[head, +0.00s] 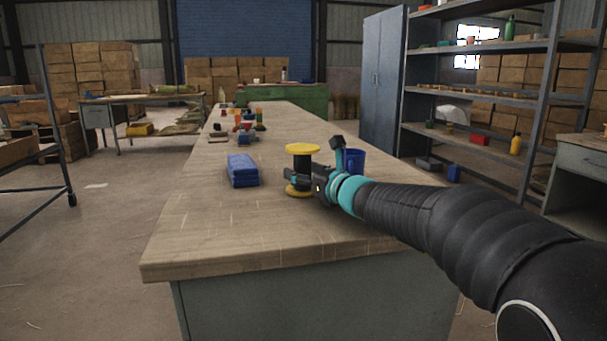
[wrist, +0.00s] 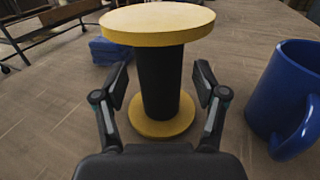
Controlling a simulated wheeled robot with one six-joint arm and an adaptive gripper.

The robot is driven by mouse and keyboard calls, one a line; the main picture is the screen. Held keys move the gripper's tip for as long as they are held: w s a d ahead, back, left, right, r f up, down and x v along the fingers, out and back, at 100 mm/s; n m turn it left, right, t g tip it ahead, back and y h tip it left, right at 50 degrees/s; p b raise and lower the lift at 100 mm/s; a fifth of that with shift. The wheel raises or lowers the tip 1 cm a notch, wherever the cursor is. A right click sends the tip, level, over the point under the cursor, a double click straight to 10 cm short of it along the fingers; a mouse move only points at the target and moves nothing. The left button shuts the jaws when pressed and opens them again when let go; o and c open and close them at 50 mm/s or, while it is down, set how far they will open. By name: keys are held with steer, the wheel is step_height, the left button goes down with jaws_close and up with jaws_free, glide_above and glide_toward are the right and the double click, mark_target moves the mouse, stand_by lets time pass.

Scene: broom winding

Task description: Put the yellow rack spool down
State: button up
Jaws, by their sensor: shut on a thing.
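The yellow rack spool (head: 302,149) has yellow round flanges and a black core, and stands upright over the wooden bench (head: 215,225). In the wrist view the spool (wrist: 158,22) fills the middle. My gripper (head: 300,176) comes from the right and is shut on the black core between the flanges; its two fingers also show in the wrist view (wrist: 162,88), one on each side of the core. The lower flange is at or very near the bench top; I cannot tell if it touches.
A blue mug (wrist: 287,95) stands close on the right of the spool; in the head view my arm partly hides it. A folded blue cloth (head: 242,170) lies to the left. Several small items (head: 246,125) sit farther back. The bench front is clear.

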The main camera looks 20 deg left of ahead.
steer(key=shift+f, duration=0.15)
steer(key=o, duration=1.4)
